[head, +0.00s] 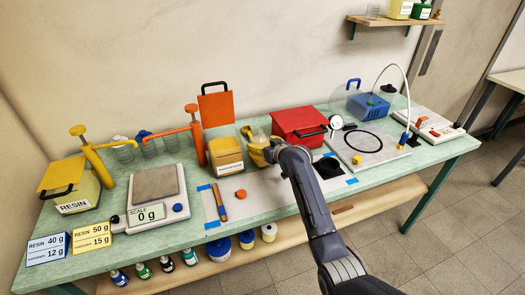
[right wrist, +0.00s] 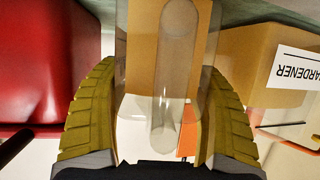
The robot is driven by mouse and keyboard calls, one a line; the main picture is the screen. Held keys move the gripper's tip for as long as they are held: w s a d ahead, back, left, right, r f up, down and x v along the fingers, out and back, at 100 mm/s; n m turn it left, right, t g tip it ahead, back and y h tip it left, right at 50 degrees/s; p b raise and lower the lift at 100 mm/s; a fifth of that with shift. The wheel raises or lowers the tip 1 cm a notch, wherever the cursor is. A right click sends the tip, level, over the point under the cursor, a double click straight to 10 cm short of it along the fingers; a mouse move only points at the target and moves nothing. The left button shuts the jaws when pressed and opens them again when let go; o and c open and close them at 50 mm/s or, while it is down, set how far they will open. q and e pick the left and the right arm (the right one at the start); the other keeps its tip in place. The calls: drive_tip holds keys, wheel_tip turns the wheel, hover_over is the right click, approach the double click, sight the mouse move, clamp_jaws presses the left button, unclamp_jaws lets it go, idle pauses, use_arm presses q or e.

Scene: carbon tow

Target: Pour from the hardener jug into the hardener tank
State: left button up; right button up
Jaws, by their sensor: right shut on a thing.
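The hardener tank (head: 226,158) is a yellow-orange box with a white label, standing on the table behind the middle. Its orange lid (head: 215,106) with a black handle stands raised behind it, so the top looks open. The tank also shows at the right of the right wrist view (right wrist: 245,60). My right gripper (head: 260,152), with yellow fingers, is just right of the tank. It is shut on the clear hardener jug (right wrist: 165,60), with amber colour showing through. The jug is mostly hidden in the head view; its tilt is hard to tell. My left gripper is not in view.
An orange pump (head: 195,135) stands left of the tank. A red box (head: 298,122) is close on the right. The scale (head: 156,195) reads 0 g; the yellow resin tank (head: 75,190) is at far left. An orange cap (head: 240,194) and wooden-handled tool (head: 222,210) lie in front.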

drive_tip(key=c, duration=0.4)
drive_tip(key=shift+r, duration=0.15)
